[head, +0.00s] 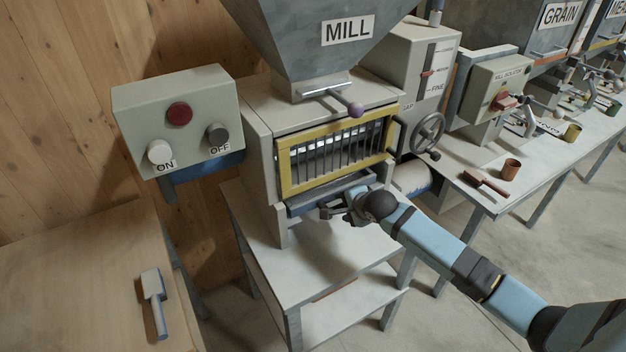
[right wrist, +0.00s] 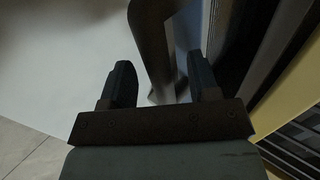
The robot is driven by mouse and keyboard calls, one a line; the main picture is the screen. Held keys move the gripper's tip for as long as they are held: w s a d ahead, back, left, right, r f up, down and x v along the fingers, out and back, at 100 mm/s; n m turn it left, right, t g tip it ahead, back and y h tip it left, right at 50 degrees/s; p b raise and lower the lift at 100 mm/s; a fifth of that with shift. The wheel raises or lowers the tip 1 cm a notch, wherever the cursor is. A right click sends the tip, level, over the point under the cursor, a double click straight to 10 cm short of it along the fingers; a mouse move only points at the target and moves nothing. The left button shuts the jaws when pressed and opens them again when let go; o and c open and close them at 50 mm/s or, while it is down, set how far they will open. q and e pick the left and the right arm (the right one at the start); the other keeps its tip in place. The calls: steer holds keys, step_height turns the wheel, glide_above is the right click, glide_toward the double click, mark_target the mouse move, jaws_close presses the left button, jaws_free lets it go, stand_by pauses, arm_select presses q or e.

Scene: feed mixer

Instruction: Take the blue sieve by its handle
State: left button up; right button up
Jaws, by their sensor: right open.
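The blue sieve (head: 328,192) appears as a blue-grey front edge in the slot under the mill's yellow barred guard. My right gripper (head: 332,211) is just in front of and below that edge, and it hides part of it. The fingers are small and dark in the head view, so contact is hard to judge. In the right wrist view, my right gripper (right wrist: 162,78) is open. A dark grey-brown bar (right wrist: 153,45), perhaps the sieve's handle, runs into the gap between the fingers, which are not closed on it. My left gripper is not in view.
The yellow guard (head: 337,155) is close above my right gripper. A handwheel (head: 429,132) sticks out at the mill's right. The pale stand top (head: 330,262) below is clear.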

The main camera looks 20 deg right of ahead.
jaws_close()
steer(key=shift+r, duration=0.1)
steer(key=shift+r, duration=0.25)
